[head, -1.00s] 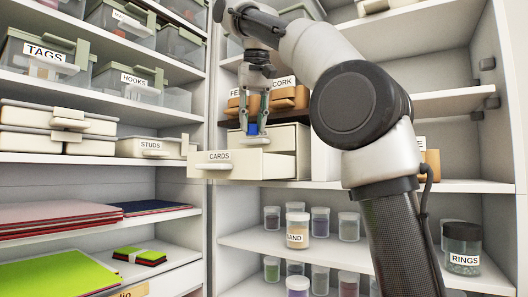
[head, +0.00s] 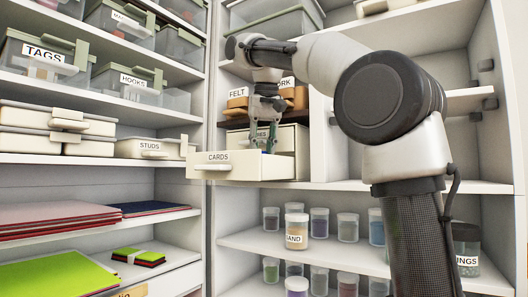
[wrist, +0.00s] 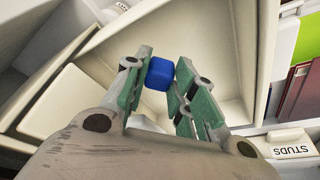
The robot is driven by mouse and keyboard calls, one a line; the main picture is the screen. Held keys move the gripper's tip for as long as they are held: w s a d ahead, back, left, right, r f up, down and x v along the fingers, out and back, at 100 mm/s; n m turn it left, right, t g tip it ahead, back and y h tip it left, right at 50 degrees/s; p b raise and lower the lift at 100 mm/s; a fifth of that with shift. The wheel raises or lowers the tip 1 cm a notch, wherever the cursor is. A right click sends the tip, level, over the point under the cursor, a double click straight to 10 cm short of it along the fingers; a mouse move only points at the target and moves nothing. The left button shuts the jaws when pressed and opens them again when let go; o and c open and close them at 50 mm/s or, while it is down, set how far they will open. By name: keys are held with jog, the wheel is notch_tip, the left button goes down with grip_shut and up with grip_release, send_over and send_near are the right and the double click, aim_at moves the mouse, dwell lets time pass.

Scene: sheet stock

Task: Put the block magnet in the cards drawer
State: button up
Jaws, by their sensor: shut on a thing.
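The cards drawer (head: 230,171) is pulled out from its small cream cabinet, with its CARDS label on the front. In the wrist view my gripper (wrist: 162,90) is shut on the block magnet (wrist: 159,73), a small blue block between the green finger pads. The drawer's pale inside (wrist: 215,50) lies around and below the block. I cannot tell whether the block touches the drawer floor.
A STUDS box (head: 150,148) is left of the drawer. Jars, including SAND (head: 296,232), stand on the shelf below.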

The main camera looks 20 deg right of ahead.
jog(key=shift+w+d+f, duration=0.25)
jog(key=shift+d+f, duration=0.1)
jog(key=shift+f, duration=0.6)
jog(key=o, duration=0.9)
jog(key=shift+c, duration=0.2)
